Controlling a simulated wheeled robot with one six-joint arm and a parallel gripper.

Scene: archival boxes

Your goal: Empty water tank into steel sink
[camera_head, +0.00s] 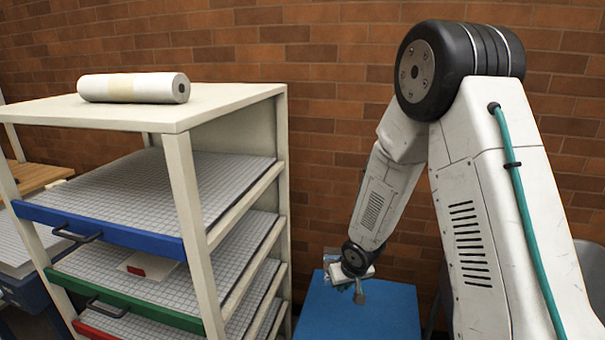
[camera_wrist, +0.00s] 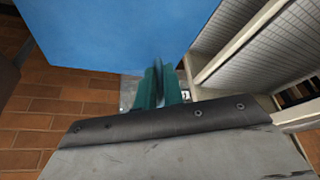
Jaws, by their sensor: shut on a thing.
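My gripper (camera_head: 358,290) is low over the blue surface, at the end of my downward-reaching arm. In the wrist view its teal fingers (camera_wrist: 160,85) are close together, shut on a small clear, greyish thing (camera_wrist: 129,92) that shows beside them. This thing also shows in the head view (camera_head: 331,258) and looks like the water tank; most of it is hidden by my gripper, and its water level cannot be told. I cannot make out the steel sink for sure; a grey curved surface (camera_head: 591,268) shows at the right edge, partly behind my arm.
A blue-topped stand (camera_head: 395,312) is below my gripper. Close on its left is a cream rack (camera_head: 235,105) with blue, green and red-fronted trays and a white roll (camera_head: 130,87) on top. A brick wall (camera_head: 320,50) closes off the back.

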